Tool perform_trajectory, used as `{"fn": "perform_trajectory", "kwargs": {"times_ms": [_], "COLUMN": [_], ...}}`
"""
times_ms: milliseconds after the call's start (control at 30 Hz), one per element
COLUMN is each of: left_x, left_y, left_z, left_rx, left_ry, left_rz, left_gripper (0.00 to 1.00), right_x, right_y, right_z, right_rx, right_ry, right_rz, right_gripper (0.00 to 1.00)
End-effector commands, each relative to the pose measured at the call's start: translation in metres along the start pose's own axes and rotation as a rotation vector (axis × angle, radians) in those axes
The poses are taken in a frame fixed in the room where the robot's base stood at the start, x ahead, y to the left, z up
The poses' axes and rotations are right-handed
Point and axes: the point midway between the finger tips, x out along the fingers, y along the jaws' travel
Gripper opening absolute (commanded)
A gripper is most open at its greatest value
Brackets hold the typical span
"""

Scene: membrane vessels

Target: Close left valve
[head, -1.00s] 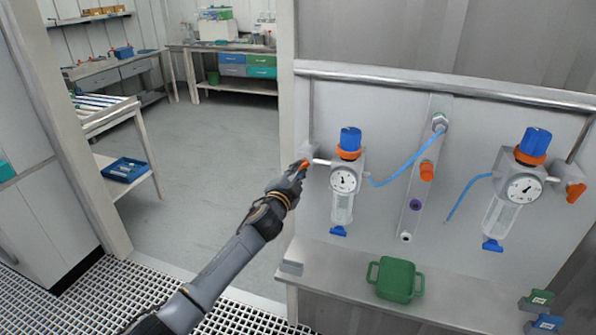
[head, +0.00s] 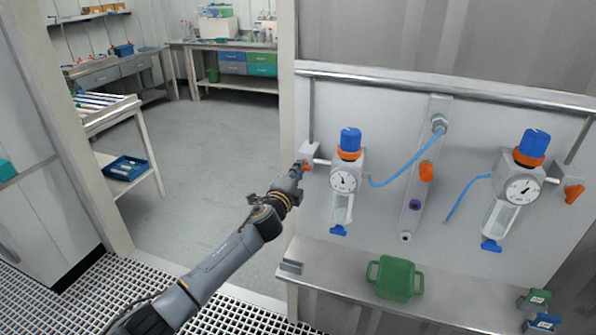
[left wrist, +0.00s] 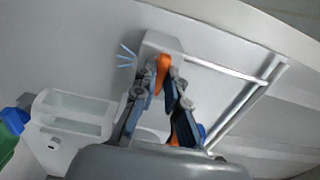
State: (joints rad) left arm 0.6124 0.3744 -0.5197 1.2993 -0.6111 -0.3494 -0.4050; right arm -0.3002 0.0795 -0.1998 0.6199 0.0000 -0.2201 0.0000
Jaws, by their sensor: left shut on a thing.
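The left valve has a small orange handle (left wrist: 163,70) on a grey block (head: 309,152), left of the left regulator (head: 344,180) with its blue knob, orange ring and round gauge. My left gripper (head: 300,166) is at this handle, mostly covering it in the head view. In the left wrist view the two fingers (left wrist: 165,85) are closed on the orange handle from both sides. The right valve's orange handle (head: 573,193) is beside the right regulator (head: 521,190). My right gripper is not in view.
A metal shelf (head: 450,300) under the panel holds a green two-handled container (head: 395,278) and small green and blue blocks at the right end. Blue hoses and a central manifold (head: 415,190) are on the panel. Open floor lies left of the panel.

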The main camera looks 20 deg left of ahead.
Motion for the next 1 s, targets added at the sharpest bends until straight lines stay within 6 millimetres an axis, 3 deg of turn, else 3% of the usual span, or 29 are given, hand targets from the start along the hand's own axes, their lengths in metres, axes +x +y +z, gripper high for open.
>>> {"fn": "perform_trajectory", "kwargs": {"times_ms": [433,467,533,567,1000], "left_x": [-0.0004,-0.0004,-0.0003,-0.0003,-0.0095], "left_y": [0.0022,0.0021,0.0019,0.0018,0.0014], "left_z": [0.0000,-0.0001,-0.0001,-0.0001,0.0002], "left_rx": [0.013,0.013,0.012,0.012,0.010], "left_ry": [0.000,0.000,0.000,0.000,0.001], "left_rz": [0.003,0.003,0.003,0.003,0.001], "left_gripper": [0.00,0.18,0.32,0.35,0.35], "right_x": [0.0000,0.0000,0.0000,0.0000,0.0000], "right_y": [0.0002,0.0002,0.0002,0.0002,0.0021], "right_z": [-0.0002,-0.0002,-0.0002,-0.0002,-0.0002], "right_rx": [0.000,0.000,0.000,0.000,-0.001], "right_ry": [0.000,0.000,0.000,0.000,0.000], "right_rz": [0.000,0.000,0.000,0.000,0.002], "right_gripper": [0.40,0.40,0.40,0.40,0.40]}}
